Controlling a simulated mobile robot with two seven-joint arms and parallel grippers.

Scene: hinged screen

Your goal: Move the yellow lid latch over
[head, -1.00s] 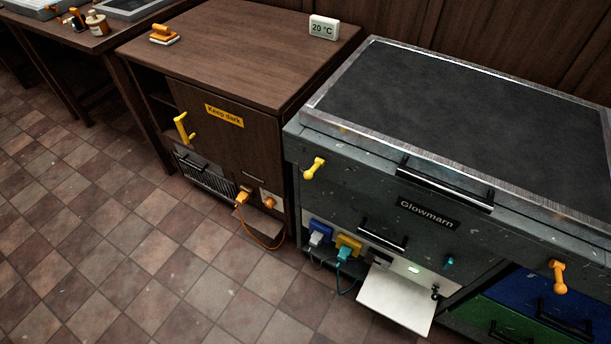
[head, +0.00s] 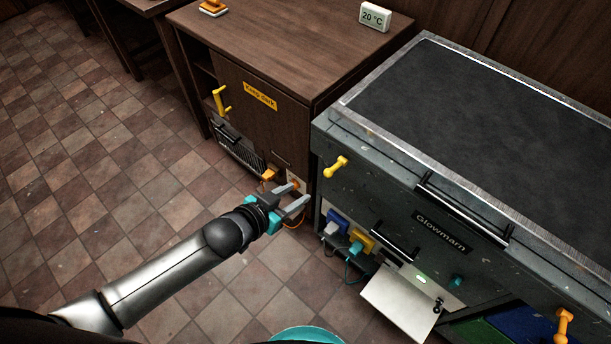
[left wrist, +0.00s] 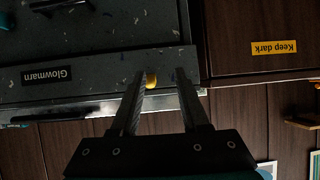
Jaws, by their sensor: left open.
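The yellow lid latch (head: 336,166) is on the front left of the dark grey Glowmarn chest (head: 390,185), just under its lid (head: 480,120). It slants, with its upper end to the right. My left gripper (head: 299,197) is open and empty, to the left of the latch and lower in the head view, apart from it. My right gripper is not in view.
An orange-yellow latch (head: 563,326) is on the chest's right front. A brown cabinet (head: 290,45) with a "Keep dark" label (head: 260,96) and yellow handle (head: 220,100) stands to the left. Plugs (head: 360,241) and a white flap (head: 402,302) are low on the chest.

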